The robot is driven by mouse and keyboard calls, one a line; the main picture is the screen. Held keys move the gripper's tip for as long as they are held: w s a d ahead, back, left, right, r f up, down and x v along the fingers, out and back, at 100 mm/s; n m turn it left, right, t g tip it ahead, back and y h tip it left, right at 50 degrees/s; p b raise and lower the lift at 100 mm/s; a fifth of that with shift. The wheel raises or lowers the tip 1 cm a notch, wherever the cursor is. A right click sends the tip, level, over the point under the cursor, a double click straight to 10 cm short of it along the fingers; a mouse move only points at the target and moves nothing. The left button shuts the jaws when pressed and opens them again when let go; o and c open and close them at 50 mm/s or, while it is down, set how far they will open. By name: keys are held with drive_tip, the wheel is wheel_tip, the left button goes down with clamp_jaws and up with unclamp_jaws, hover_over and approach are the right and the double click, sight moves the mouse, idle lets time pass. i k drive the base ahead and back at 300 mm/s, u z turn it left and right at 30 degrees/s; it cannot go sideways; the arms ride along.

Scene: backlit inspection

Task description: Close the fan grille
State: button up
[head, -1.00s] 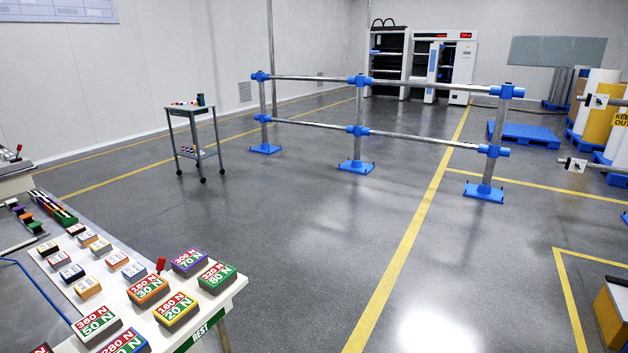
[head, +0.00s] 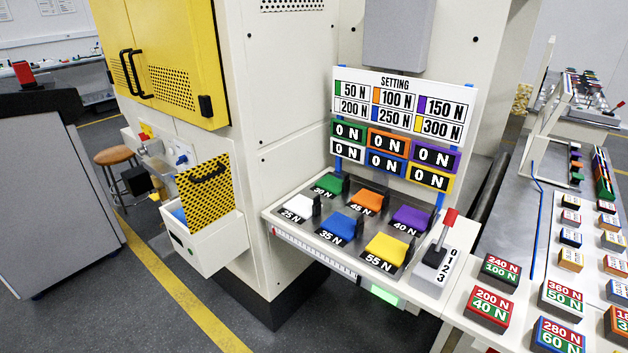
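A yellow panel with a black mesh pattern (head: 207,198) stands at the front of the white machine, at left of centre in the head view. It appears to be the fan grille. It stands tilted above an open-topped white box (head: 213,245) that juts from the machine, with something blue inside. I cannot tell how the panel is hinged or whether it touches the box. My gripper is not in view.
A yellow cabinet door with black handles (head: 165,60) is above. A shelf of coloured blocks with a red-tipped lever (head: 441,232) juts out at right. A table (head: 503,240) of labelled blocks stands further right. A stool (head: 115,157) and grey cabinet (head: 50,190) stand left.

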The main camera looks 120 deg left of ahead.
sight(205, 190)
drive_tip(key=u, duration=4.05)
drive_tip(key=i, duration=1)
drive_tip(key=z, duration=0.7)
drive_tip(key=k, duration=0.1)
drive_tip(key=u, duration=0.1)
